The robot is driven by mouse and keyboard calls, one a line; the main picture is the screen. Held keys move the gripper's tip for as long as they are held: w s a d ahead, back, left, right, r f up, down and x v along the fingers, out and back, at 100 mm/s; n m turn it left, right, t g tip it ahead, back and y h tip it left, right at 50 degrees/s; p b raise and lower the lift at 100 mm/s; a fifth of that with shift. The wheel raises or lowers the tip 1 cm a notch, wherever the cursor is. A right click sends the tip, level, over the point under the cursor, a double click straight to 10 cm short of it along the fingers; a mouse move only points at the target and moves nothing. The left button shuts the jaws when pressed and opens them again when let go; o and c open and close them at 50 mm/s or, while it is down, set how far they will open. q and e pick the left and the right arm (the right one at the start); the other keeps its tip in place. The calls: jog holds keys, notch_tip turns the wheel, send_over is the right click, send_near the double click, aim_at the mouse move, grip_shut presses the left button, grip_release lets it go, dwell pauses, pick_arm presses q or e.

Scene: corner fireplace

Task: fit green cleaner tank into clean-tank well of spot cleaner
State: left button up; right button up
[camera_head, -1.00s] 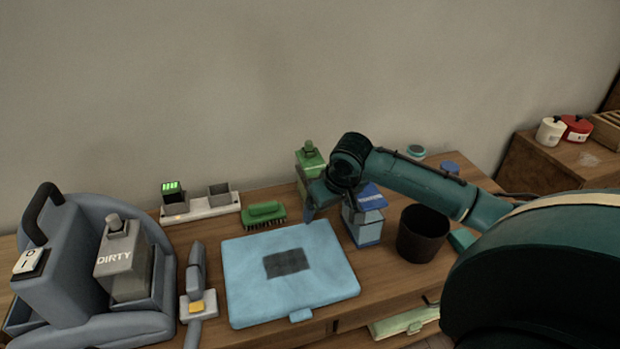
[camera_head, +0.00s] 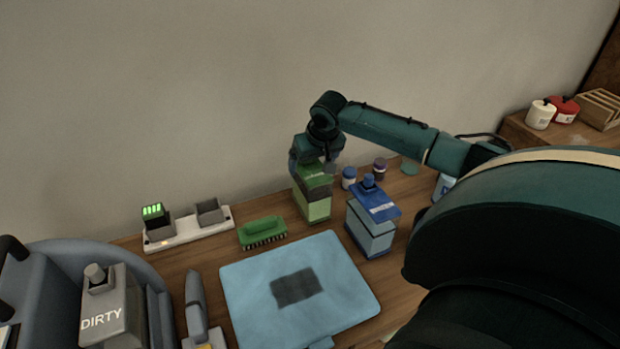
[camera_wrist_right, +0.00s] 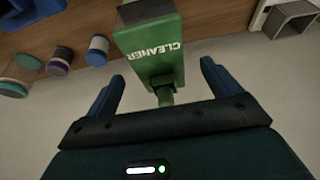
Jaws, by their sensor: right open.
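The green cleaner tank (camera_head: 314,206) stands upright towards the back of the table, its top partly hidden by my right gripper. My right gripper (camera_head: 312,166) is open directly over it. In the right wrist view the tank (camera_wrist_right: 150,50), lettered CLEANER, has its neck and cap between the open fingers (camera_wrist_right: 165,88), with gaps on both sides. The blue-grey spot cleaner (camera_head: 45,262) is at the far left, cut off by the picture edge. A grey tank lettered DIRTY (camera_head: 103,318) sits in it. I cannot make out the clean-tank well. My left gripper is not in view.
A blue-capped bottle (camera_head: 370,240) stands right of the green tank, with small jars (camera_head: 348,178) behind it. A green brush (camera_head: 262,231), a charger strip (camera_head: 190,231) and a light-blue mat (camera_head: 345,272) lie between the tank and the spot cleaner.

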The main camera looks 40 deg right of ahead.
aim_at(312, 169)
jog(key=x, duration=0.6)
jog(key=shift+s+f, duration=0.1)
jog(key=shift+f, duration=0.2)
jog(key=c, duration=1.3)
jog(key=shift+r, duration=0.1)
jog(key=shift+c, duration=0.7)
